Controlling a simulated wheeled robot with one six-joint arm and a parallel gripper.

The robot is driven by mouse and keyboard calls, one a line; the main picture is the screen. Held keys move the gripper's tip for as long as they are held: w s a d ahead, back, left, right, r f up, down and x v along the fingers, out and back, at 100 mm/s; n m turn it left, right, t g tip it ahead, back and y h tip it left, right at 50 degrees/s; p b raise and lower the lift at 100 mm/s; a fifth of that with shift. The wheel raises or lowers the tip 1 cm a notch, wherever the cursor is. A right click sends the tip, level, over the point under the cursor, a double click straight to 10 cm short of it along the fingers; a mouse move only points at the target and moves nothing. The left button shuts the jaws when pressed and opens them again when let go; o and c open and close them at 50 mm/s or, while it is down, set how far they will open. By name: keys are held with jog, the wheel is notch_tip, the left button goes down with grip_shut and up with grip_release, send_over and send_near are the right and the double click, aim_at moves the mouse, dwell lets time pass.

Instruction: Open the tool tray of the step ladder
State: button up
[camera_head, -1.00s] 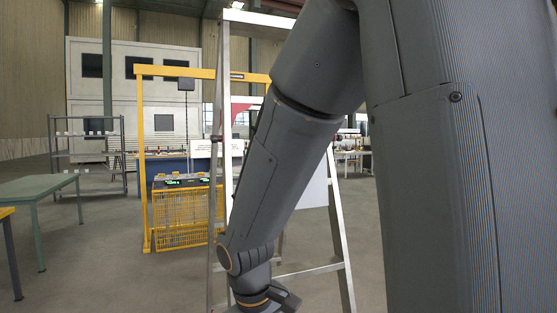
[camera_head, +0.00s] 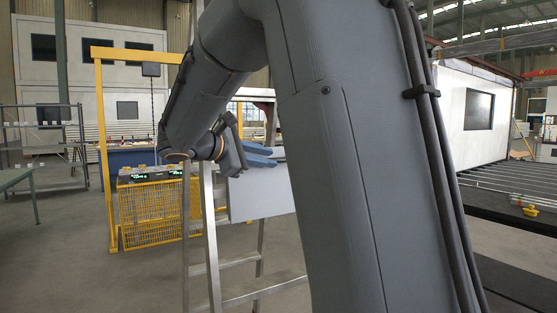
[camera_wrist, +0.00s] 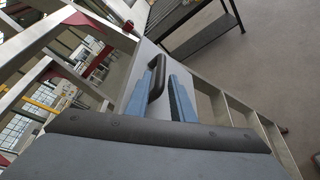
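The step ladder (camera_head: 211,255) stands open behind my arm, its rails and steps partly hidden. The tool tray (camera_head: 258,197) shows as a flat pale grey panel hanging at the ladder's side; it also fills the middle of the wrist view (camera_wrist: 147,57). A dark curved handle (camera_wrist: 157,75) stands out from the panel. My gripper (camera_head: 274,157) is in front of the tray's upper part. In the wrist view my gripper (camera_wrist: 160,76) has its two blue fingers apart, with the handle showing between them. I cannot tell whether either finger touches it.
A yellow frame (camera_head: 104,150) and a yellow mesh crate (camera_head: 150,208) stand behind the ladder to the left. A dark shelf or table (camera_wrist: 200,30) lies beyond the tray. A roller bed (camera_head: 500,195) is at the right. The floor at front left is clear.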

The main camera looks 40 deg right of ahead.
aim_at(280, 161)
jog(key=shift+p+x, duration=0.85)
jog(key=shift+x, duration=2.2)
jog(key=shift+f, duration=0.1)
grip_shut()
